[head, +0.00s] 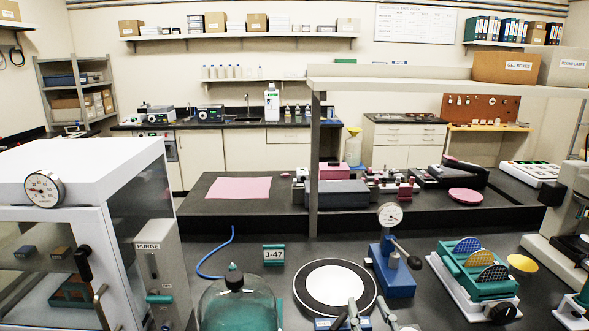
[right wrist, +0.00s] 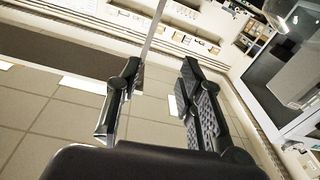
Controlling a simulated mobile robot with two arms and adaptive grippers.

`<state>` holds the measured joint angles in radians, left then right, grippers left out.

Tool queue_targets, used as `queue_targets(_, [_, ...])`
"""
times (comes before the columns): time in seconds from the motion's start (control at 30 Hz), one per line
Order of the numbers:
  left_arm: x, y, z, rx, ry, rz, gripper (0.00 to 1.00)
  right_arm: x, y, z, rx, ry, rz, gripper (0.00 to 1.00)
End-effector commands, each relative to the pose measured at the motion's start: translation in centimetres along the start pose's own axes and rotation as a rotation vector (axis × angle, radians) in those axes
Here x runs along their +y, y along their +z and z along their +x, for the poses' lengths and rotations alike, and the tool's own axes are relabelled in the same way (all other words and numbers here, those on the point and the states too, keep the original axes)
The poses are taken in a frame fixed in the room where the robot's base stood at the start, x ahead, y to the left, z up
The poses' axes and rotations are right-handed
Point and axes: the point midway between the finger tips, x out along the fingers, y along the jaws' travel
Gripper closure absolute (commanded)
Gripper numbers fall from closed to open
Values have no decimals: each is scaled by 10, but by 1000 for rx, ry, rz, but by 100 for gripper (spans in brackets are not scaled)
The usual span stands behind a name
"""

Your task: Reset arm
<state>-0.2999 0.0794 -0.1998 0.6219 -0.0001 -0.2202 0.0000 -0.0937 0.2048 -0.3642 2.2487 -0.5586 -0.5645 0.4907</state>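My right gripper (right wrist: 160,78) shows in the right wrist view with its two dark fingers apart and nothing between them. In the head view the tips of my right gripper (head: 368,316) just enter at the bottom edge, in front of a round black-rimmed plate with a white disc (head: 335,287). The rest of that arm is out of the picture. My left gripper is in neither view. A white instrument (head: 562,215), cut off by the right edge, stands on the dark bench.
A white cabinet with a gauge (head: 90,170) fills the left. A glass dome (head: 236,303), a blue dial gauge stand (head: 392,268) and a teal wafer rack (head: 478,266) stand on the near bench. A shelf post (head: 314,165) rises behind. The bench around the J-47 sign (head: 273,253) is partly clear.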

Motion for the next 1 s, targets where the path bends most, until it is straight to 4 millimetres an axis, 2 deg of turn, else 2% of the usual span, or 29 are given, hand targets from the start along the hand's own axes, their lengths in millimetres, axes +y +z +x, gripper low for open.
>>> queue_targets(0.03, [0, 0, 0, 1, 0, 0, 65, 12, 36, -16, -143, 38, 18, 65])
queue_targets(0.1, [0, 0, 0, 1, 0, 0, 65, 23, 82, -43, -336, 70, 31, 65])
queue_targets(0.2, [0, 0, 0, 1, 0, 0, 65, 29, 136, -90, -596, 77, 42, 65])
queue_targets(0.3, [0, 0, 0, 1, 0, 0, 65, 28, 173, -137, -806, 52, 45, 65])
queue_targets(0.4, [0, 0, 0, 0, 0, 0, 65, 25, 197, -179, -973, 14, 47, 65])
queue_targets(0.5, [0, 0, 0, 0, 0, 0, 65, 20, 212, -218, -1114, -32, 49, 65])
queue_targets(0.67, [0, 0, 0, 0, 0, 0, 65, 11, 225, -276, -1308, -118, 53, 65])
queue_targets(0.7, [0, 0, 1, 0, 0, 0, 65, 8, 231, -284, -1339, -135, 53, 65])
queue_targets(0.87, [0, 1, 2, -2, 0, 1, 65, 2, 276, -273, -1347, -133, 50, 65])
queue_targets(1.0, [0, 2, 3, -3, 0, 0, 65, -5, 321, -271, -1363, -137, 50, 65])
